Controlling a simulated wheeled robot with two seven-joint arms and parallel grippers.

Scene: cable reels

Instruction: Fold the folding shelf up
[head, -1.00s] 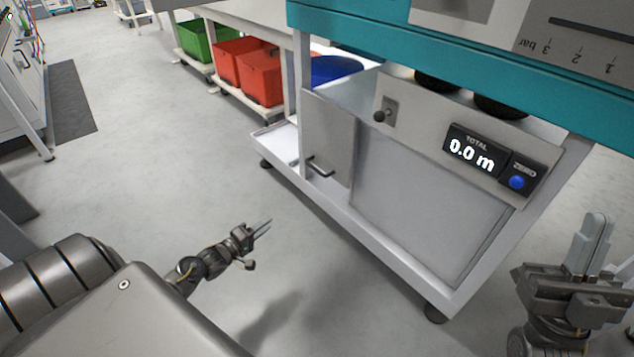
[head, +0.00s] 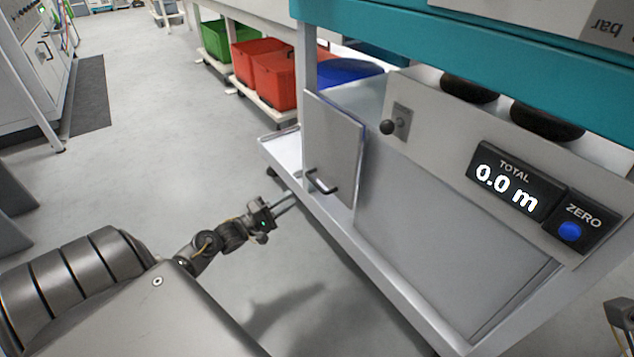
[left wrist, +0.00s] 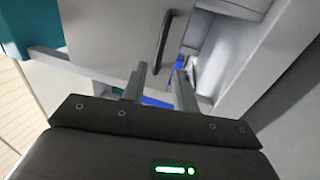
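A flat grey panel (head: 332,140) with a dark bar handle (head: 322,183) hangs upright at the left end of the machine; it appears to be the folding shelf. It also shows in the left wrist view (left wrist: 100,30), with its handle (left wrist: 163,45) beyond my fingers. My left gripper (head: 285,202) is open and empty, low and left of the handle in the head view. In the left wrist view its two fingers (left wrist: 160,78) stand apart, just short of the handle, with no visible contact. Only an edge of my right gripper (head: 621,314) shows; its fingers are out of frame.
The machine has a teal beam (head: 430,45), a knob (head: 388,127), a length display (head: 507,183) and a white base rail (head: 390,285). Red bins (head: 275,78) and a green bin (head: 216,40) stand behind.

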